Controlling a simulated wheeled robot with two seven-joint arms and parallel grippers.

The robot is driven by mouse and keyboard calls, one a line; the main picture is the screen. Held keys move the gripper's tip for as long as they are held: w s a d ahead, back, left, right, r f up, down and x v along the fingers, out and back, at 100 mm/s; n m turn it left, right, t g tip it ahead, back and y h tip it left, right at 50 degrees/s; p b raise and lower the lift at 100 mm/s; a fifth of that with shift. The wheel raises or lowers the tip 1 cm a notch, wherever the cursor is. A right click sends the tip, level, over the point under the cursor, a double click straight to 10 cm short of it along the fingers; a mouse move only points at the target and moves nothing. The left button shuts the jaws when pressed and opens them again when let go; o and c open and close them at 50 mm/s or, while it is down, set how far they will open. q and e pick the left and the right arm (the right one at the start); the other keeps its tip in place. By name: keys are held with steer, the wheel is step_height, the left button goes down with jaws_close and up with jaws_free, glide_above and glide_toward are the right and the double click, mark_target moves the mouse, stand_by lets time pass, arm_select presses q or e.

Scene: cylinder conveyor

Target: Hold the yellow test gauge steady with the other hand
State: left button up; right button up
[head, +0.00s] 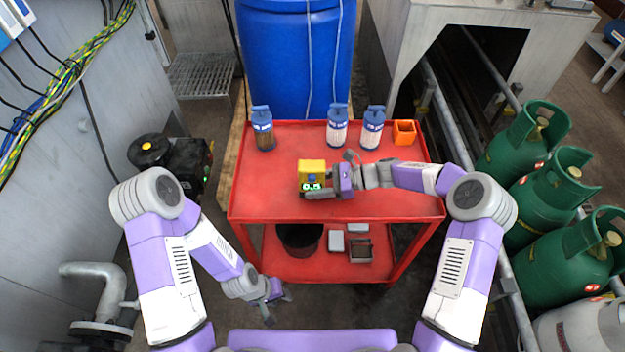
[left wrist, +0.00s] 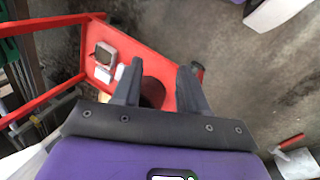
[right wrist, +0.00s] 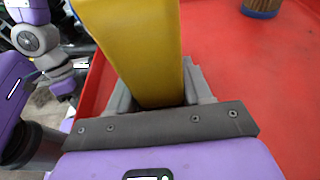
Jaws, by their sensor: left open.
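The yellow test gauge (head: 311,168), with a lit display on its front, is upright at the middle of the red cart top. My right gripper (head: 318,187) is at it from the right, with its fingers along two opposite sides. In the right wrist view the yellow body (right wrist: 140,45) fills the space between the fingers, which look closed against it. Whether its base touches the cart top is hidden. My left gripper (head: 281,308) is open and empty, low in front of the cart. Its spread fingers also show in the left wrist view (left wrist: 158,78).
Three blue-capped cylinders (head: 263,130) (head: 337,128) (head: 372,130) and an orange holder (head: 404,133) stand along the back of the red cart (head: 260,190). A black bin (head: 299,238) and small grey boxes sit on its lower shelf. Green gas bottles (head: 530,140) stand right. The cart top's left front is clear.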

steer(key=c, duration=0.5)
arm_select(q)
steer(key=shift+c, duration=0.6)
arm_select(e)
steer(key=shift+c, duration=0.5)
arm_select(q)
jaws_close()
